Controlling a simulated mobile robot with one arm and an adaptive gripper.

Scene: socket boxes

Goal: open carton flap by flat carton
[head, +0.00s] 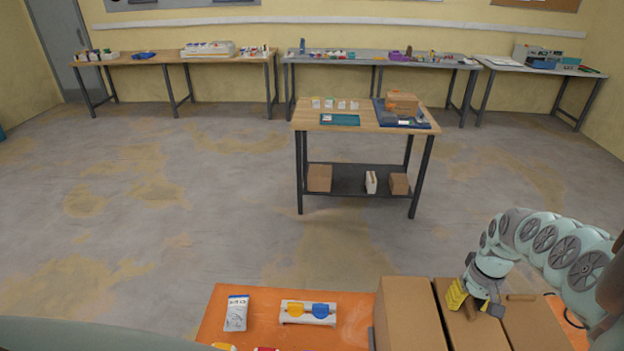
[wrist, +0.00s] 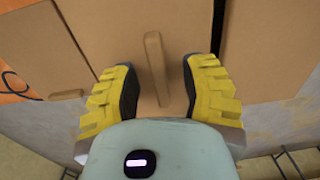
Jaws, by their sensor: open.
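Brown cartons stand side by side on the orange table (head: 240,292): a left carton (head: 408,315), a middle carton (head: 478,330) and a right carton (head: 540,325). Their tops look closed; which one the task calls flat I cannot tell. My gripper (head: 474,303), with yellow fingers, is over the middle carton. In the wrist view my gripper (wrist: 161,72) is open, its fingers on either side of a tan bar (wrist: 154,50) on the carton top. Contact cannot be seen. A second bar (head: 521,297) is on the right carton and also shows in the wrist view (wrist: 67,94).
A white pouch (head: 236,313) and a white holder with yellow and blue pieces (head: 307,312) lie on the orange table, left of the cartons. A wooden workbench (head: 365,122) stands further back, with open floor around it. A dark cable (wrist: 18,88) lies beside the cartons.

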